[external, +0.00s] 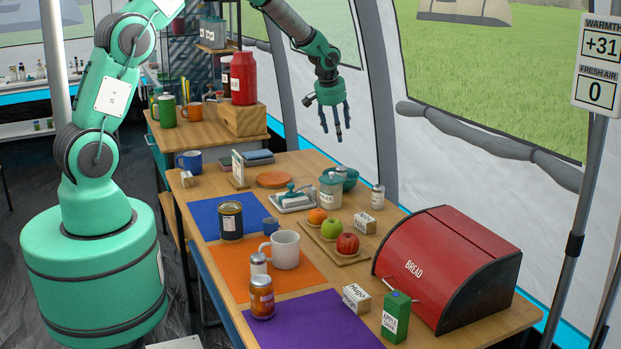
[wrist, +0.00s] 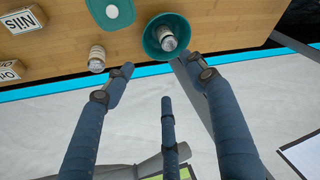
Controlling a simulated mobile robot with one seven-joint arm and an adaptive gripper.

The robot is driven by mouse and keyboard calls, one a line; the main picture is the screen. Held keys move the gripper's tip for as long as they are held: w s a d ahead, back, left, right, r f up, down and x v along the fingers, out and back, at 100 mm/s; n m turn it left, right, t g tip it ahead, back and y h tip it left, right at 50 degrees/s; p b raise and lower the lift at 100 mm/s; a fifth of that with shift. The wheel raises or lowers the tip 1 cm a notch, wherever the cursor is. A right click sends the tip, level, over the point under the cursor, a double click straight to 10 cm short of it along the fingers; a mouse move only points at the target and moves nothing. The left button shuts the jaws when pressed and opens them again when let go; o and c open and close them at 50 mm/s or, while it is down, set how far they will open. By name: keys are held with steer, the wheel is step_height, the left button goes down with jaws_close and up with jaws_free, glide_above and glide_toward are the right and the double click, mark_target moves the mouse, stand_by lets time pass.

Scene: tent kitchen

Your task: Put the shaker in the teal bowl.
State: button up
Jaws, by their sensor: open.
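The teal bowl (wrist: 151,44) stands near the table's far edge in the wrist view. A shaker with a grey top (wrist: 168,41) is inside it, leaning on its wall or floor; I cannot tell which. In the external view the bowl (external: 351,181) is partly hidden behind a pale jar. A second shaker (wrist: 97,59) stands upright on the table beside the bowl; it also shows in the external view (external: 377,197). A third shaker-like container (external: 259,263) stands on the orange mat. My gripper (external: 336,127) is open and empty, raised above and beyond the bowl; its fingers (wrist: 157,68) are spread.
The pale jar with a teal lid (external: 331,192) stands right by the bowl. A butter dish (external: 292,200), a fruit board (external: 342,258) and a red bread box (external: 447,265) are nearby. The tent wall (external: 375,130) rises behind the table.

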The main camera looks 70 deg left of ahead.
steer(key=s+d+r+m+t, duration=0.1)
steer(key=s+d+r+m, duration=0.1)
steer(key=s+d+r, duration=0.75)
steer(key=s+d+r+m, duration=0.1)
steer(key=s+d+r, duration=0.6)
steer(key=s+r, duration=0.5)
steer(key=s+d+r+m+h, duration=0.1)
steer(key=s+d, duration=0.3)
steer(key=s, duration=0.5)
steer(key=s+d+r+m+h, duration=0.1)
steer(key=s+d, duration=0.3)
steer(key=s, duration=0.6)
steer(key=s+d+r+m+t, duration=0.1)
steer(key=s+d, duration=0.4)
steer(key=s, duration=0.5)
steer(key=shift+r+m+h, duration=0.4)
steer(key=shift+r+m, duration=0.5)
steer(key=shift+m, duration=0.2)
steer(key=shift+o, duration=0.2)
steer(key=shift+d, duration=0.1)
